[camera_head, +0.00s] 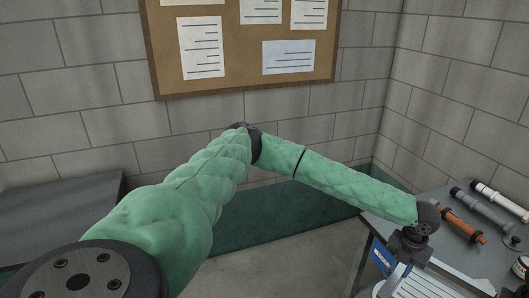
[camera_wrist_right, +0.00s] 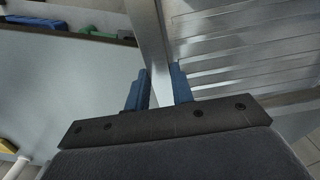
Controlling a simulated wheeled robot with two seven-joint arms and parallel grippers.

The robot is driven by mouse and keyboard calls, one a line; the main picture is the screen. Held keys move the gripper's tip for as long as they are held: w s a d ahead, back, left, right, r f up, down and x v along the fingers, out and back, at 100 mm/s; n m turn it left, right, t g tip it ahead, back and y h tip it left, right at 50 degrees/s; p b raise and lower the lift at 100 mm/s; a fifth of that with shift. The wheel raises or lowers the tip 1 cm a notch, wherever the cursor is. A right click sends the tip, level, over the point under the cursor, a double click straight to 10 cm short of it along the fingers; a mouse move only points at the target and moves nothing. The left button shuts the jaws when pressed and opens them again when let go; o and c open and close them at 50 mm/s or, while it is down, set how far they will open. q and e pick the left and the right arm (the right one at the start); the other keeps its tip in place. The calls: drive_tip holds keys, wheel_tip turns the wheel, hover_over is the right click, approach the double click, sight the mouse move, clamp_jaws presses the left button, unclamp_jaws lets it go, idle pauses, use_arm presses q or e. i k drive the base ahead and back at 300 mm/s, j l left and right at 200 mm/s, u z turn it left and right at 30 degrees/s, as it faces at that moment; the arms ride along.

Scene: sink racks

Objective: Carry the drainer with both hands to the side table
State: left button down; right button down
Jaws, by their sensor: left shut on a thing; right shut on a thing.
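The drainer (camera_head: 432,283) is a pale metal rack with slats, cut off at the lower right of the head view. My left gripper (camera_head: 408,257) is at its far left edge, shut on it; the fingertips are hard to make out. In the right wrist view the drainer's slats (camera_wrist_right: 245,45) fill the upper right. My right gripper (camera_wrist_right: 160,88) has its blue fingers on either side of the drainer's metal rim, shut on it. The right gripper does not show in the head view. The grey side table (camera_head: 375,228) stands at the right, beside and behind the drainer.
An orange-brown tool (camera_head: 461,222), a grey pipe (camera_head: 480,207) and a white pipe (camera_head: 498,200) lie on the table. A blue label (camera_head: 382,256) shows near its front. A grey bench (camera_head: 60,215) stands at the left. Blue and green items (camera_wrist_right: 60,27) show in the right wrist view.

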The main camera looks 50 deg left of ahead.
sight(45, 213)
drive_tip(key=u, duration=2.15)
drive_tip(key=i+j+u, duration=0.55)
drive_tip(key=i+j, duration=0.4)
drive_tip(key=i, duration=0.15)
drive_tip(key=i+j, duration=0.45)
drive_tip(key=i, duration=0.15)
